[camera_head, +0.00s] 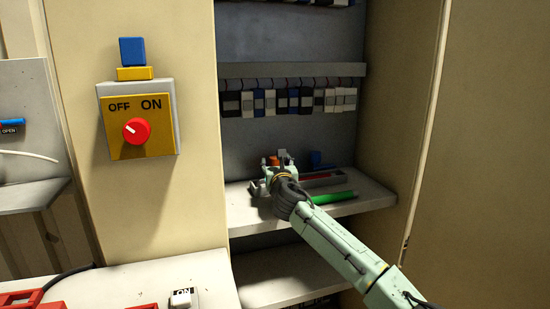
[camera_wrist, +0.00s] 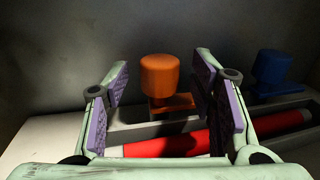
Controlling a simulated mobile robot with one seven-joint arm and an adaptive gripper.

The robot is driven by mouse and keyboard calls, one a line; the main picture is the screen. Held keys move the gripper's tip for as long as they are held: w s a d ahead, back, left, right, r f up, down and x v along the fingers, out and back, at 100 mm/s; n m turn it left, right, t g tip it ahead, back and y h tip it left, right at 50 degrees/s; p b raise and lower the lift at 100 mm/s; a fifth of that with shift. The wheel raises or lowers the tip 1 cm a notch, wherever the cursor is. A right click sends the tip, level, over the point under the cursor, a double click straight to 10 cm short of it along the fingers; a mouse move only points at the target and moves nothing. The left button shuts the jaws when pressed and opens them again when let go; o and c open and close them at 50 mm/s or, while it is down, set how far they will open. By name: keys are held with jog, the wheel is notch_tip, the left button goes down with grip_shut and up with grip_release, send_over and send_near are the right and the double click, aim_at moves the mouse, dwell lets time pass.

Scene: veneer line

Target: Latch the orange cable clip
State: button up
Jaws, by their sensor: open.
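The orange cable clip (camera_wrist: 160,75) has a rounded upright top over a flat orange base, at the back of the shelf in the wrist view. A small part of it shows in the head view (camera_head: 273,160), mostly hidden by my gripper. My gripper (camera_wrist: 162,92) is open, with its two purple-padded fingers to the left and right of the clip in the picture. The clip appears just beyond the fingers, with dark gaps on both sides. I cannot tell whether the clip is latched.
A similar blue clip (camera_wrist: 270,68) stands to the right. A grey channel with a red bar (camera_wrist: 180,143) runs in front of the clips. A green cylinder (camera_head: 333,198) lies near the shelf's (camera_head: 377,196) front edge. A red OFF/ON switch (camera_head: 136,131) is on the left panel.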

jog(key=shift+w+a, duration=0.15)
jog(key=shift+w, duration=1.1)
grip_shut()
